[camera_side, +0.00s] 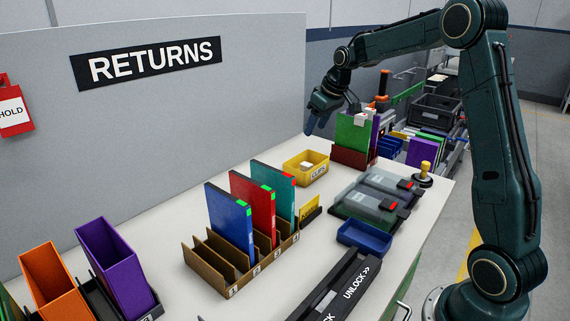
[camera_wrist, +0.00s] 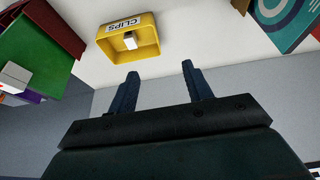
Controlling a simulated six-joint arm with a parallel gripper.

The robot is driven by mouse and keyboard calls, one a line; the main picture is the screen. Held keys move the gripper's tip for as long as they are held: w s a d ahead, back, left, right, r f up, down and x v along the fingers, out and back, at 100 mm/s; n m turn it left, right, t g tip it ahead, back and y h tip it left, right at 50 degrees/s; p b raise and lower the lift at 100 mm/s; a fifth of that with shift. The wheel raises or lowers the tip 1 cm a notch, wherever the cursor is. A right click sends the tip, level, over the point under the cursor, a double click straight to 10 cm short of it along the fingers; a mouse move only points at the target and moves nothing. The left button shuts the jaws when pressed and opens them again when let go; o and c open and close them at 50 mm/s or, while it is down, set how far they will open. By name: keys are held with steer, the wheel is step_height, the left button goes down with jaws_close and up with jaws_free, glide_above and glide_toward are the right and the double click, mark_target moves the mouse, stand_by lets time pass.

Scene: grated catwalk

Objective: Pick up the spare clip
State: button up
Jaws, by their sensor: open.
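A small white clip (camera_side: 307,165) lies in a yellow tray (camera_side: 298,178) on the white table. In the wrist view the tray (camera_wrist: 152,32) is labelled CLIPS, and the clip (camera_wrist: 130,41) is the only thing I see inside it. My gripper (camera_side: 316,126) is above the table, up and behind the tray in the side view, with its fingers pointing down. In the wrist view its two dark blue fingers (camera_wrist: 160,70) are spread with nothing between them. The tray lies just beyond the fingertips, apart from them.
A green folder (camera_side: 350,135) with a white clip (camera_side: 360,118) at its top stands in a dark red holder right of the tray. A cardboard rack (camera_side: 212,267) holds blue, red and teal binders in front. Clear cases (camera_side: 366,200) lie right. The RETURNS panel (camera_side: 150,62) stands behind.

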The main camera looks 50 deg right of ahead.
glide_toward(307, 164)
steer(key=v, duration=0.3)
steer(key=shift+s+d, duration=0.15)
steer(key=x, duration=0.8)
steer(key=shift+f, duration=0.2)
steer(key=shift+f, duration=0.1)
steer(key=shift+w+x, duration=0.1)
steer(key=shift+x, duration=1.2)
steer(key=shift+w+x, duration=0.15)
steer(key=shift+x, duration=1.1)
steer(key=c, duration=1)
